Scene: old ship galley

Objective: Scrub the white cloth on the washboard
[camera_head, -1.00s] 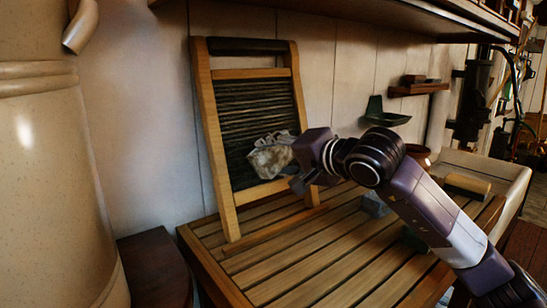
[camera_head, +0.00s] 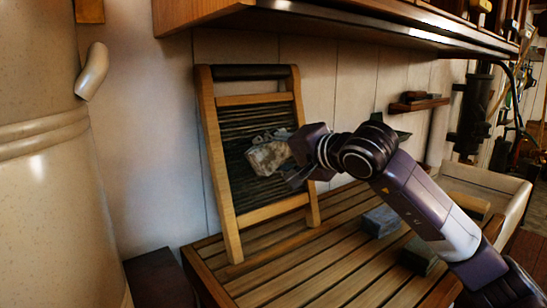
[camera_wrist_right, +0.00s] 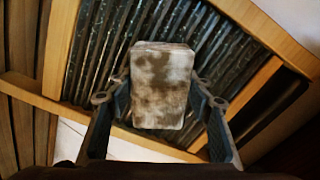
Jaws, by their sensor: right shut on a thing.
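The washboard (camera_head: 232,104), a wooden frame with dark ridged slats, leans upright against the wall on the slatted wooden counter (camera_head: 262,286). The white cloth (camera_head: 266,157) is a bunched, block-like piece with brown-grey stains. My right gripper (camera_head: 289,162) is shut on the cloth and holds it at the middle of the ridges. In the right wrist view the cloth (camera_wrist_right: 162,84) sits between the two fingers, in front of the ridged face (camera_wrist_right: 105,40). Whether it presses on the ridges is hard to tell. My left gripper is not in view.
A grey block (camera_head: 380,221) and a second block (camera_head: 424,256) lie on the counter near my right arm. A pale basin (camera_head: 510,192) is at the right. A shelf (camera_head: 340,35) overhangs above. A large cream tank (camera_head: 35,180) stands at the left.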

